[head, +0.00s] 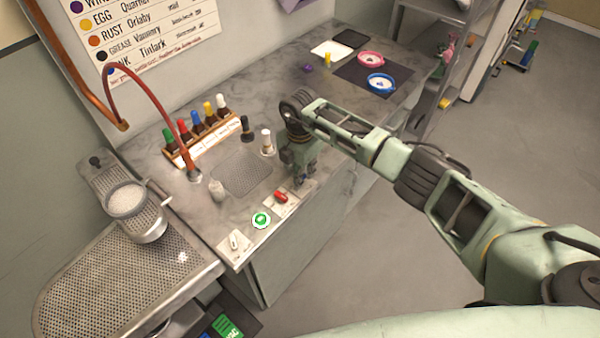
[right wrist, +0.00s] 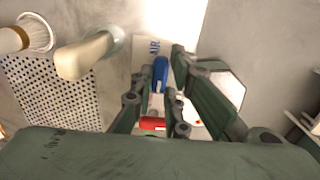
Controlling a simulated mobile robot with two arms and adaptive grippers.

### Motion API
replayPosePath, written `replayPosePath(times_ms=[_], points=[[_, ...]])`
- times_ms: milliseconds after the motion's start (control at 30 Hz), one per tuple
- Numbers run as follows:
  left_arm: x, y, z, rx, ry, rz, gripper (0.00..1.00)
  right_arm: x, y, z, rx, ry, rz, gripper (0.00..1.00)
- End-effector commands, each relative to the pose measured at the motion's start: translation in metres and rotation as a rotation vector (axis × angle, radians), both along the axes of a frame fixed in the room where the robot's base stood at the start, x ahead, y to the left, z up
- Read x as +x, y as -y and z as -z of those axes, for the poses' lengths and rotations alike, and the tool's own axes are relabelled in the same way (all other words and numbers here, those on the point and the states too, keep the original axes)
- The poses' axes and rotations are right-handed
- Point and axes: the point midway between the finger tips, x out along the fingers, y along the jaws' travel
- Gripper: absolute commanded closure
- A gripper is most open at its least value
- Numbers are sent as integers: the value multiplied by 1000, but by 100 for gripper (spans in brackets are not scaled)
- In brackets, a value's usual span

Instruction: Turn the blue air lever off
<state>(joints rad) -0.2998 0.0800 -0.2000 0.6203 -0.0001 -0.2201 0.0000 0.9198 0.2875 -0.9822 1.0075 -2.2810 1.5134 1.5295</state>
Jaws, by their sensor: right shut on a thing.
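The blue air lever (right wrist: 160,74) sits on a pale plate marked AIR (right wrist: 154,46) in the right wrist view. My right gripper (right wrist: 162,70) has its fingers on either side of the lever and is shut on it. In the head view my right gripper (head: 303,178) reaches down to the front edge of the counter and mostly hides the blue lever. My left gripper is not in view.
A rack of dropper bottles (head: 215,135) is at the back.

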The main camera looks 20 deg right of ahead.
Motion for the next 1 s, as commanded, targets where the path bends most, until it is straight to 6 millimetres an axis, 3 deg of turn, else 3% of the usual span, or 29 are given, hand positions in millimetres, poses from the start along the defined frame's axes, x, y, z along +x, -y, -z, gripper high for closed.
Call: replayPosePath(times_ms=[467, 1000], points=[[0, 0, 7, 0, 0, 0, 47, 0, 0, 1, -1, 2, -59, 100], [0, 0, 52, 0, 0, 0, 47, 1, 0, 4, -1, 3, -499, 100]])
